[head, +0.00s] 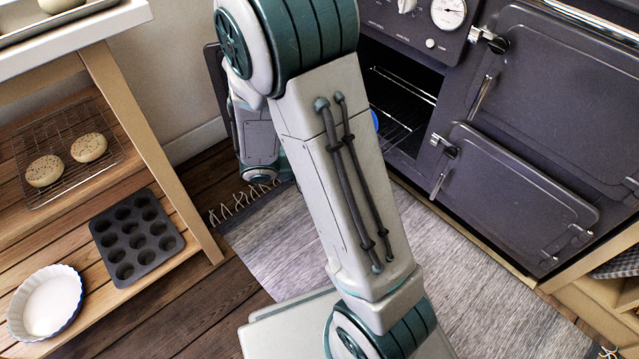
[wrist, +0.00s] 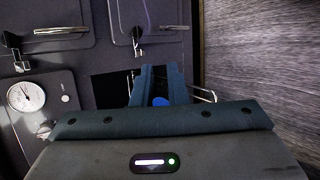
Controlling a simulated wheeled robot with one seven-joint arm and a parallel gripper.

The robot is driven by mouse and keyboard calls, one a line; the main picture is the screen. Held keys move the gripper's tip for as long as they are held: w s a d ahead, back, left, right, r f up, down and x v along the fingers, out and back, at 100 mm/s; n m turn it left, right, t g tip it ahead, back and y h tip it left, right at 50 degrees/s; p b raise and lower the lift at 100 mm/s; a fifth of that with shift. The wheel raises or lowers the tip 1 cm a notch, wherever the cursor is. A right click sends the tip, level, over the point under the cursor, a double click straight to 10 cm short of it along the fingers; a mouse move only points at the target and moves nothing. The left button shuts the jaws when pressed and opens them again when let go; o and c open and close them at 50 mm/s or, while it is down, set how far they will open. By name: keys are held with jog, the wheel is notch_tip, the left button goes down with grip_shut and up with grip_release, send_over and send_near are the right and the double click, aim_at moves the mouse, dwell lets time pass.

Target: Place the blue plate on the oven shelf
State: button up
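The blue plate shows only as a small blue sliver (head: 376,120) at the edge of my arm, in front of the oven opening. In the wrist view a blue patch of the plate (wrist: 160,101) sits between the two fingers of my gripper (wrist: 160,72), which looks closed on it; most of the plate is hidden. In the head view my arm hides the gripper. The oven opening (head: 402,138) is dark, with wire oven shelf (head: 405,98) bars inside. The opening also shows dark behind the fingers in the wrist view (wrist: 108,88).
The oven's closed lower-right door (head: 515,195) has a protruding latch and handle. A wooden shelf unit at the left holds a muffin tin (head: 136,236), a white dish (head: 47,305) and buns on a wire rack (head: 115,160). A grey rug (head: 480,290) covers the floor by the oven.

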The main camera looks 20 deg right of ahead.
jog(key=s+a+r+m+t+y, duration=0.1)
jog(key=s+a+r+y, duration=0.7)
jog(key=y, duration=0.4)
jog(key=shift+a+r+m+t, duration=0.4)
jog(key=shift+a+r, duration=0.1)
jog(key=shift+a, duration=0.3)
jog(key=shift+s, duration=0.1)
